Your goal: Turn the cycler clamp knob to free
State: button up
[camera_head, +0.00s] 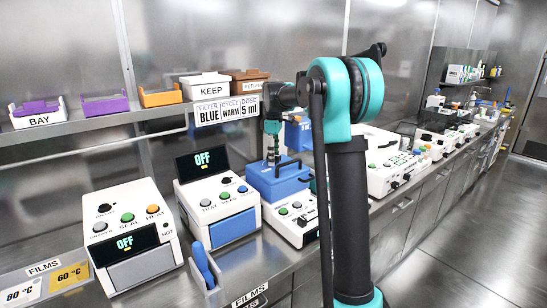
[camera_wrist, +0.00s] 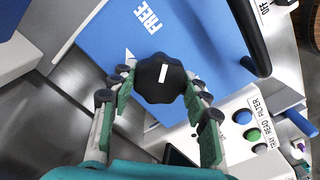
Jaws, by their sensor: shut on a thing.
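The clamp knob (camera_wrist: 161,91) is black and lobed, with a white bar on top, in the wrist view. It sits at the edge of a blue panel (camera_wrist: 195,35) printed with the word FREE (camera_wrist: 146,18). The white bar runs nearly up and down in the picture, tilted slightly right at its top. A small white triangle (camera_wrist: 129,55) is left of the knob. My gripper (camera_wrist: 160,82) is shut on the knob, with green-padded fingers on both sides. In the head view, my gripper (camera_head: 272,158) reaches down to the blue-topped unit (camera_head: 280,184); the knob is hidden there.
A black handle bar (camera_wrist: 250,38) stands right of the knob. Buttons labelled READ and FILTER (camera_wrist: 248,125) are at lower right. A white machine with an OFF screen (camera_head: 203,160) stands close on the left. A shelf (camera_head: 110,119) with bins runs behind.

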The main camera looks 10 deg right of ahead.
jog(key=n, duration=0.5)
jog(key=shift+n, duration=2.5)
jog(key=o, duration=1.2)
jog(key=shift+c, duration=0.2)
notch_tip(320, 180, up, 12)
